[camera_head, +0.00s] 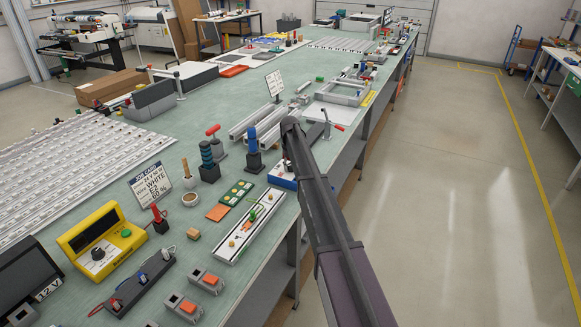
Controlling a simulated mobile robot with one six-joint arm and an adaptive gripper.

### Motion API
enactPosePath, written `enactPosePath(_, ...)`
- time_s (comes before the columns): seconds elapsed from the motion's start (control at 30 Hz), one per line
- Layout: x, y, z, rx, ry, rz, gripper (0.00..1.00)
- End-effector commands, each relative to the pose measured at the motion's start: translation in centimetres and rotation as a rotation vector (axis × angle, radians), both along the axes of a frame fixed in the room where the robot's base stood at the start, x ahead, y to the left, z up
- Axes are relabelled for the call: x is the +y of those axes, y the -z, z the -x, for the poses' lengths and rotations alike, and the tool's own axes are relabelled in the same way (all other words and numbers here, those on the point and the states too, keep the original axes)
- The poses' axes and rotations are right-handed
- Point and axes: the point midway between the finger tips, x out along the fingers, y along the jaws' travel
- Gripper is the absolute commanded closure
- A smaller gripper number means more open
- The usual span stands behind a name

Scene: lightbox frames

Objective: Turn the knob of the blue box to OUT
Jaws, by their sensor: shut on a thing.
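A small blue box (282,181) with a pale upper part stands near the bench's right edge. My own dark arm crosses in front of it, so only its left part shows. Its knob and any OUT marking are hidden or too small to make out. My arm comes up from the bottom right and bends just above and beyond the box. My gripper and its fingers are hidden behind the arm, so their hold on the knob cannot be seen.
Left of the box are a white tray with small parts (250,226), a black post with a blue top (254,154) and a green board (237,193). A red-handled clamp (333,125) stands beyond my arm. A yellow box (101,243) is at front left. The floor on the right is clear.

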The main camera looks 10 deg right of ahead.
Motion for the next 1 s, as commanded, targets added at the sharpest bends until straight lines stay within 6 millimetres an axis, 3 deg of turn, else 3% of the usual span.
enactPosePath(0.17,-0.03,0.02,0.04,0.0,0.001,0.0,1.0)
enactPosePath(0.2,-0.02,0.02,0.03,0.0,0.001,0.001,0.51)
enactPosePath(0.3,-0.01,0.02,0.03,0.0,0.001,0.0,0.21)
enactPosePath(1.0,0.05,0.0,0.01,0.001,0.05,0.0,0.2)
